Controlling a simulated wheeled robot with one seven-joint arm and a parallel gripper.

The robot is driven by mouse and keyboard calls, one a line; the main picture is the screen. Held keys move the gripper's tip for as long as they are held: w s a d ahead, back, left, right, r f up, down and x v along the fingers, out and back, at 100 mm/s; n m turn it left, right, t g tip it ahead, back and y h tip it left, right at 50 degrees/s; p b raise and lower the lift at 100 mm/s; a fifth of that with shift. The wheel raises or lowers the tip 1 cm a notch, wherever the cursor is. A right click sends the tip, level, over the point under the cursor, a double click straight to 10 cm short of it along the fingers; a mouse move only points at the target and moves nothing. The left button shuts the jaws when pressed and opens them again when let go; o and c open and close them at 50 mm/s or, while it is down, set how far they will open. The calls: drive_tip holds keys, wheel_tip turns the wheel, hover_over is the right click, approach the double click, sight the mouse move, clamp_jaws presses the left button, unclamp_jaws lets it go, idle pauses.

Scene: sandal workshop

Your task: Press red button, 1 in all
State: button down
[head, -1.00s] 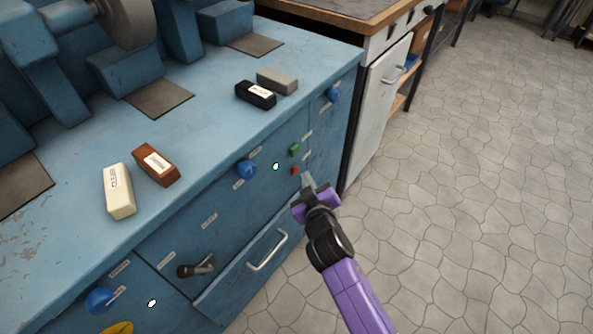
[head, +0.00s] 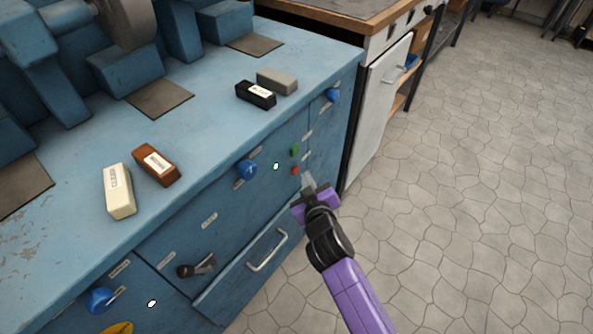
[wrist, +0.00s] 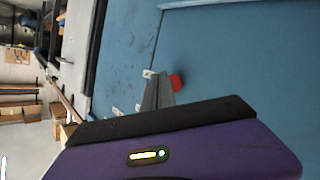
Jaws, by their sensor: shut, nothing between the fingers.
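The red button (head: 295,170) is on the blue front panel of the machine, just below a green button (head: 294,151). In the wrist view the red button (wrist: 176,82) shows right beside the fingertips, partly hidden by them. My gripper (head: 308,181) is shut and empty, with its tips a little below and to the right of the red button in the head view. In the wrist view my gripper (wrist: 156,90) points at the panel near the button. I cannot tell whether the tips touch the panel.
Blue knobs (head: 247,169), a black lever (head: 196,267) and a drawer handle (head: 267,250) stick out of the same front. Several bar-shaped blocks, such as a brown one (head: 156,165), lie on the top. The tiled floor (head: 480,190) at right is clear.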

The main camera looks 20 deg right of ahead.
drive_tip(key=shift+w+a, duration=0.1)
drive_tip(key=shift+w+a+b, duration=0.2)
drive_tip(key=shift+w+b, duration=0.05)
drive_tip(key=shift+b, duration=0.05)
drive_tip(key=shift+w+a+b, duration=0.25)
drive_tip(key=shift+w+b, duration=0.05)
drive_tip(key=shift+w, duration=0.05)
idle(0.9)
drive_tip(key=shift+s+d, duration=0.1)
drive_tip(key=shift+s+d+p, duration=0.45)
drive_tip(key=shift+s+p, duration=0.05)
drive_tip(key=shift+s, duration=0.15)
drive_tip(key=shift+s+d+p, duration=0.75)
drive_tip(key=shift+s, duration=0.25)
drive_tip(key=shift+s+d+p, duration=0.7)
drive_tip(key=shift+s+p, duration=0.05)
drive_tip(key=shift+s, duration=0.25)
